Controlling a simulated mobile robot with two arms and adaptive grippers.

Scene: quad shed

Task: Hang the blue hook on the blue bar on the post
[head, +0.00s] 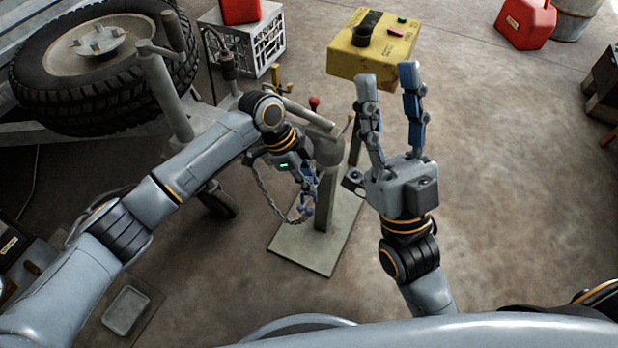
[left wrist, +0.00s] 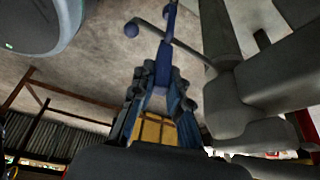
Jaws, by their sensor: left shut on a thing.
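My left gripper (head: 306,197) is shut on the blue hook (left wrist: 169,45), which stands out beyond its fingers (left wrist: 160,88) in the left wrist view. The grey post (head: 326,195) rises from a flat base plate beside this gripper. In the left wrist view a thin bar, seemingly the blue bar (left wrist: 190,49), reaches from the post and ends in a blue ball. The hook overlaps this bar in the picture; I cannot tell whether they touch. A chain (head: 268,200) hangs in a loop beside the left gripper. My right gripper (head: 388,82) is open and empty, right of the post.
A yellow box (head: 372,62) with small items stands behind. A wheel (head: 95,60) and a white crate (head: 262,45) are at the back left.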

